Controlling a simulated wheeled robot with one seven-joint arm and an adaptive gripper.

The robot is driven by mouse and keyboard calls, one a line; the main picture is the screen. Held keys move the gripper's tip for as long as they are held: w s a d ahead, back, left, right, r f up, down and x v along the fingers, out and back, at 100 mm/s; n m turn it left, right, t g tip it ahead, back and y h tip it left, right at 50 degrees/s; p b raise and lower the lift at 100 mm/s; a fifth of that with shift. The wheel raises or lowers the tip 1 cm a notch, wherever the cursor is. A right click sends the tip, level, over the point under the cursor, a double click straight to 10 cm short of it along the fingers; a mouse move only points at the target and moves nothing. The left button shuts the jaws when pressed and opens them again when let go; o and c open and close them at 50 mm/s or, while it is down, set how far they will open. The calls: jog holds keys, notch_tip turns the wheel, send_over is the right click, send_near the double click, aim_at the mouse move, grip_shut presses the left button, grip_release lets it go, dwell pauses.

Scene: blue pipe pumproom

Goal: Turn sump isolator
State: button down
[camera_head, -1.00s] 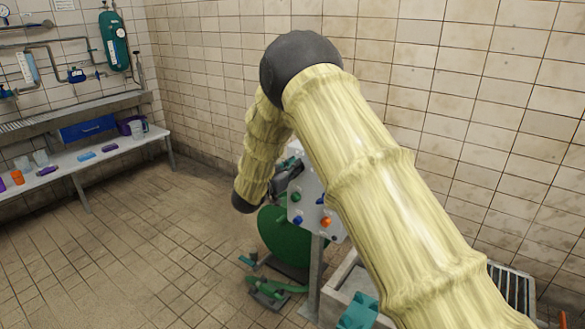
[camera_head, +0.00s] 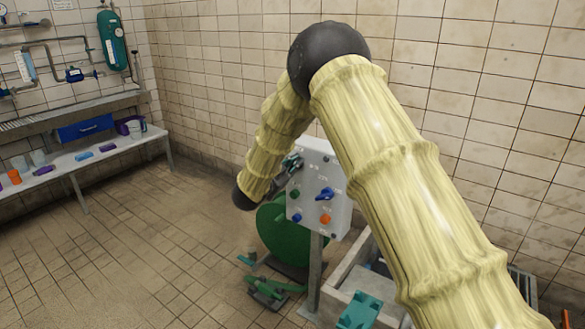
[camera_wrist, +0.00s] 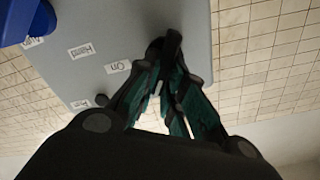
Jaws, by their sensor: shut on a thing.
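A grey control panel (camera_head: 312,212) stands on a post beyond my arm. My gripper (camera_head: 291,164) is at its upper left, and the forearm comes in from the left. In the wrist view the two dark and green fingers (camera_wrist: 170,72) are shut on a black knob (camera_wrist: 172,42), which I take to be the sump isolator. The fingers hide much of it, so its exact angle cannot be told. An "On" label (camera_wrist: 117,67) sits to the left of it on the panel. Another label (camera_wrist: 80,103) lies lower left, too unclear to read.
A blue selector (camera_head: 325,194), a green button (camera_head: 294,195), an orange button (camera_head: 325,219) and a small blue button (camera_head: 297,217) are close by on the panel. The floor at left is clear.

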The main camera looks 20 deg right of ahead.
jog(key=m+b, duration=0.2)
jog(key=m, duration=0.1)
jog(key=f+m+b, duration=0.1)
jog(key=m+b, duration=0.2)
jog(key=m, duration=0.1)
jog(key=m+b, duration=0.2)
jog(key=m, duration=0.2)
jog(key=shift+s+d+f+b, duration=0.25)
jog(key=shift+s+f+b, duration=0.1)
jog(key=shift+b, duration=0.05)
jog(key=shift+m, duration=0.5)
jog(key=c, duration=1.5)
grip_release()
jog(key=shift+r, duration=0.1)
jog(key=v, duration=1.2)
